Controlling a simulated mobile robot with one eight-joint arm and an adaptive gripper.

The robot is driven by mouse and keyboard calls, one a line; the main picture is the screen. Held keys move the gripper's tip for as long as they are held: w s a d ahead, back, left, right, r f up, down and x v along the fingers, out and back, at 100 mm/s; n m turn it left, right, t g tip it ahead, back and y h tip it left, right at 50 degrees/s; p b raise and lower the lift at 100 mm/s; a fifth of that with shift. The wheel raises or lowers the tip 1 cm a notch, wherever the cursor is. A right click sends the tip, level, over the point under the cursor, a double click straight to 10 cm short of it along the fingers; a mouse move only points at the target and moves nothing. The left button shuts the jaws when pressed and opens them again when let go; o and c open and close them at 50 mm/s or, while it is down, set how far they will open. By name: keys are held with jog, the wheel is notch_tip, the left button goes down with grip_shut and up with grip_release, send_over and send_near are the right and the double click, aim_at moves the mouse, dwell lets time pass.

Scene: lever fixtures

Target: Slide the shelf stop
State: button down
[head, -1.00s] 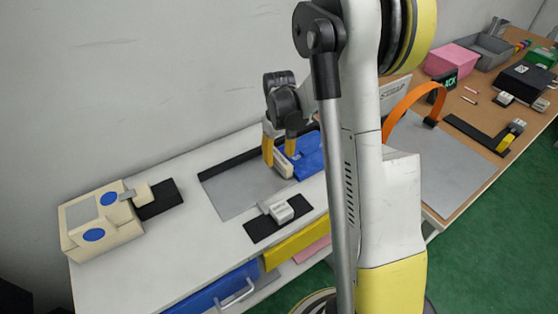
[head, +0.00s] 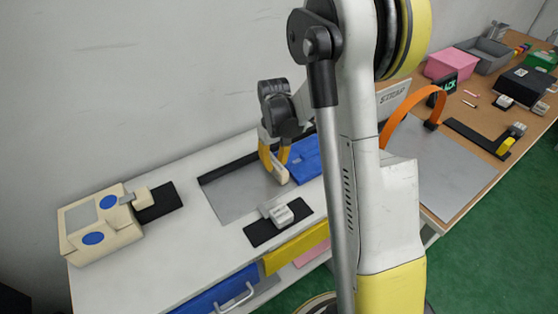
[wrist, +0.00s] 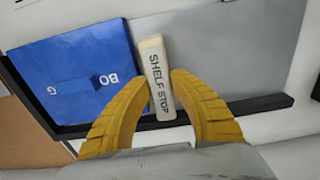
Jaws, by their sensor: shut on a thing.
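The shelf stop (wrist: 154,62) is a small cream bar with "SHELF STOP" in dark letters. In the wrist view it stands between my two yellow fingers, close against the right edge of a blue block (wrist: 75,65). My gripper (wrist: 161,88) is shut on its near part. In the head view my gripper (head: 275,163) reaches down to the stop (head: 281,175) on a grey plate (head: 232,195), with the blue block (head: 306,158) just to the right. My arm hides part of that block's surroundings.
A black rail (head: 228,166) runs along the plate's back edge by the wall. A black base with a light switch-like part (head: 277,213) sits in front. A cream box (head: 90,228) with blue discs stands left. An orange strap (head: 405,110) arches at right.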

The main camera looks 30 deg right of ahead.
jog(key=a, duration=1.4)
jog(key=s+a, duration=0.1)
jog(key=a, duration=0.6)
jog(key=shift+w, duration=0.1)
jog(key=c, duration=1.1)
grip_release()
jog(key=shift+a, duration=0.2)
jog(key=shift+c, duration=0.2)
jog(key=shift+d, duration=0.1)
notch_tip(320, 180, up, 12)
